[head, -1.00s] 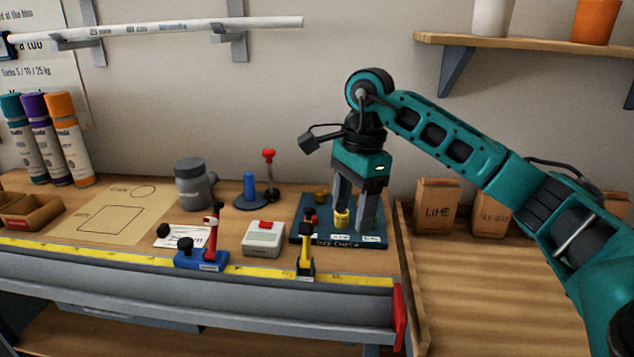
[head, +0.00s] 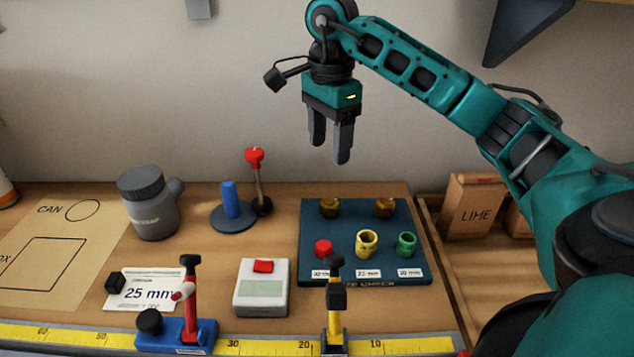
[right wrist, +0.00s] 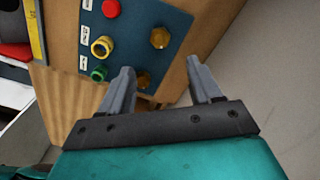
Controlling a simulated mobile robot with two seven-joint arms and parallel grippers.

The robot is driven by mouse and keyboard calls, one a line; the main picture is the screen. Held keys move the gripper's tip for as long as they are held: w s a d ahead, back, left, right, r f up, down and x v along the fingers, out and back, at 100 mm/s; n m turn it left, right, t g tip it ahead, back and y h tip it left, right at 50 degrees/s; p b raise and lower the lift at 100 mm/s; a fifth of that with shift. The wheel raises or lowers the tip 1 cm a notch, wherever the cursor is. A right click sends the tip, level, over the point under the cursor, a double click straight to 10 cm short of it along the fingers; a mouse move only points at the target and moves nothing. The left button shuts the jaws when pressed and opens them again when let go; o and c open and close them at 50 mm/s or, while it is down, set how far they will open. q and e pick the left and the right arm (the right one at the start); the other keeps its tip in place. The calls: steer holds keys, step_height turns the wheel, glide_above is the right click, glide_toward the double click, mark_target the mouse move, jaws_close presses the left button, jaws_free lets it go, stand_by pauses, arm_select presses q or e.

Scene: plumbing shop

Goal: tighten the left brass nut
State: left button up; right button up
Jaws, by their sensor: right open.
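The left brass nut (head: 330,207) sits at the back left of a dark blue board (head: 310,262), behind a red fitting (head: 323,248). In the right wrist view it is the upper brass nut (right wrist: 160,38). A second brass nut (head: 384,206) sits to its right; it also shows in the right wrist view (right wrist: 143,80), partly behind a finger. My right gripper (head: 329,150) is open and empty, fingers pointing down, raised above the back of the board. Its fingers show in the right wrist view (right wrist: 160,76), apart from both nuts. My left gripper is not in view.
A yellow fitting (head: 366,243) and a green one (head: 406,244) stand at the board's front. A yellow clamp (head: 335,312) stands before it. A grey device (head: 262,292) and a red-topped lever (head: 257,170) are left, a LIME box (head: 471,206) right.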

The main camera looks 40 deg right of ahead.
mark_target(328, 203)
step_height(328, 203, down, 4)
steer(key=shift+s+f+b, duration=0.15)
steer(key=shift+f+b, duration=0.1)
steer(key=shift+b, duration=0.5)
step_height(328, 203, down, 7)
steer(key=shift+f+b, duration=0.15)
steer(key=shift+b, duration=0.15)
steer(key=shift+f, duration=0.5)
steer(key=shift+c, duration=0.4)
steer(key=c, duration=1)
steer(key=shift+o, duration=0.2)
